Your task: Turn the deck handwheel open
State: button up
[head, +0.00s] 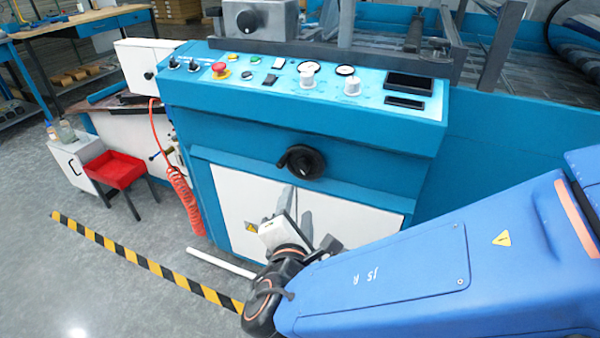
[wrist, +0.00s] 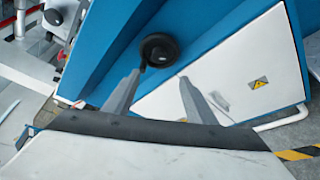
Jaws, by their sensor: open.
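The deck handwheel (head: 301,161) is a black wheel with a knob on the blue front of the machine, above white cabinet doors. In the wrist view the handwheel (wrist: 160,49) shows just beyond the fingertips, near the left one. My gripper (head: 296,202) is in front of the white doors, a little below the handwheel in the head view. Its two grey fingers are spread with nothing between them, and the gripper (wrist: 161,76) looks open and empty in the wrist view too. No contact with the handwheel is visible.
The control panel (head: 340,87) with knobs, gauges and a red stop button (head: 219,69) juts out above the handwheel. A coiled red hose (head: 182,190) hangs at the left. A red tray stool (head: 114,169) stands farther left. Yellow-black tape (head: 145,262) marks the floor.

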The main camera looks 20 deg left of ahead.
aim_at(300, 169)
jog(key=x, duration=1.7)
jog(key=shift+w+a, duration=0.1)
jog(key=shift+a, duration=0.1)
jog(key=c, duration=1)
